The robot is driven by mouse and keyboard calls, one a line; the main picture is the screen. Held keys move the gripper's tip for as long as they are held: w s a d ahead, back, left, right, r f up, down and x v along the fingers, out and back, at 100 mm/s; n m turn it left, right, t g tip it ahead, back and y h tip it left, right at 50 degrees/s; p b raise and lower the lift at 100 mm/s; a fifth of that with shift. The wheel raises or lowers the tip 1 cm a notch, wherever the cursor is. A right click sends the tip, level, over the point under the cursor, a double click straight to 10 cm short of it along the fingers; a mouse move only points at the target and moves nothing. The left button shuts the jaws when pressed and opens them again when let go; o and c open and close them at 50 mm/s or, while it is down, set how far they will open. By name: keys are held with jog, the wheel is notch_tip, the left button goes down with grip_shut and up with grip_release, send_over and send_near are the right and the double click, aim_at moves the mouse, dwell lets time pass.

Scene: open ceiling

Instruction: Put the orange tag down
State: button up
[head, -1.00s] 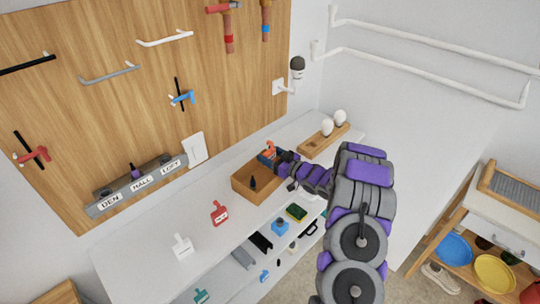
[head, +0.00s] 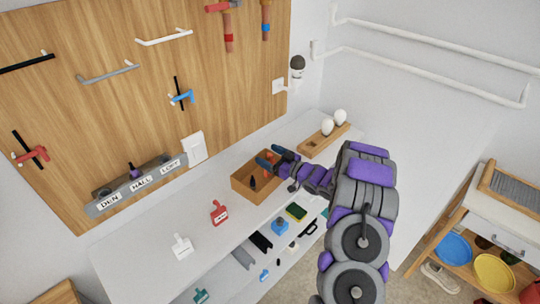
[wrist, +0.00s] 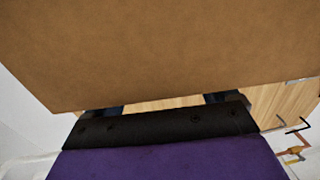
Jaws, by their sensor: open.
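My gripper (head: 270,157) is open above the back part of the wooden box (head: 242,185) on the white shelf. Its blue fingers are spread apart. A small orange patch, which looks like the orange tag (head: 268,173), shows inside the box below the fingers, apart from them. The tag is partly hidden and its exact pose cannot be told. In the wrist view a plain brown surface (wrist: 160,50) fills most of the picture, close to the camera, and hides what lies beyond. The dark finger parts show below its edge.
A dark item (head: 254,183) stands in the box. A wooden holder (head: 325,141) with two white bulbs stands behind on the right. The shelf front left is mostly clear.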

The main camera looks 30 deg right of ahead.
jog(key=p+v, duration=0.2)
jog(key=v, duration=0.9)
jog(key=w+d+r+m+g+h, duration=0.1)
jog(key=w+r+g+h, duration=0.35)
jog(key=h, duration=0.25)
jog(key=s+a+r+m+g+h, duration=0.35)
jog(key=s+r, duration=0.25)
jog(key=s, duration=0.2)
jog(key=s+a+r+g+y, duration=0.1)
jog(key=s+a+g, duration=0.2)
jog(key=s+a, duration=0.4)
jog(key=s+a+r+g, duration=0.2)
jog(key=s+a, duration=0.6)
jog(key=s, duration=0.9)
jog(key=s+a+r+g+y, duration=0.1)
jog(key=s+a+g, duration=0.4)
jog(key=s, duration=0.8)
jog(key=shift+a+r+m+y, duration=0.35)
jog(key=shift+a+r, duration=0.05)
jog(key=shift+a, duration=0.8)
